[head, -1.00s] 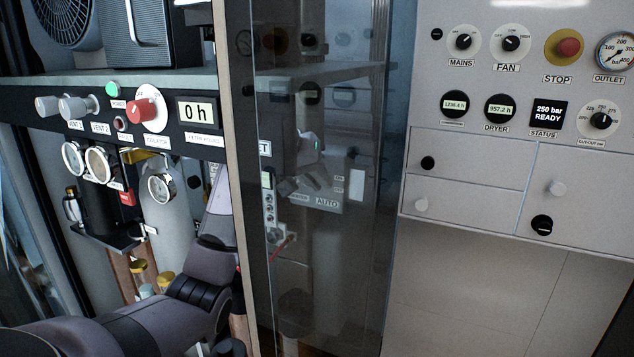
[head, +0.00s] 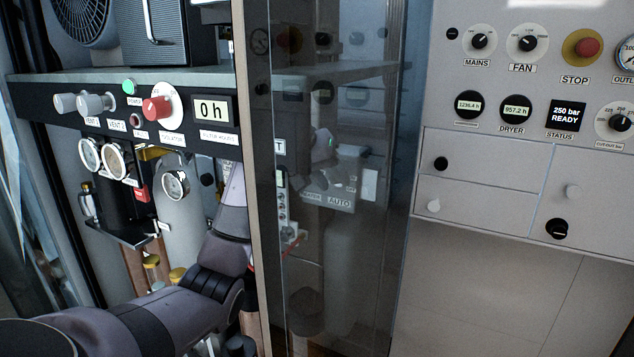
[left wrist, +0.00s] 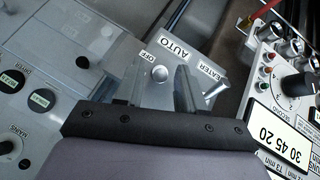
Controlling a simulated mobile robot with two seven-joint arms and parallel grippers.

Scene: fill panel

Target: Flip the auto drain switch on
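The AUTO label (left wrist: 172,49) and an OFF label (left wrist: 152,58) sit on a light grey switch plate (head: 345,185), seen through a tinted glass panel in the head view. A round silver switch tip (left wrist: 160,73) stands by these labels; its on or off position is hard to tell. My left gripper (left wrist: 160,72) is open, its two fingers apart on either side of the switch tip in the left wrist view. I cannot tell whether they touch it. A second toggle lever (left wrist: 216,90) stands just right of the fingers. My right gripper is not in view.
The tinted glass panel (head: 385,245) stands between my head and the switch plate. A box with knobs and a "30 45 20" display (left wrist: 285,135) lies right of the gripper. A shelf panel with gauges (head: 115,160) is at left, a white control panel (head: 480,160) at right.

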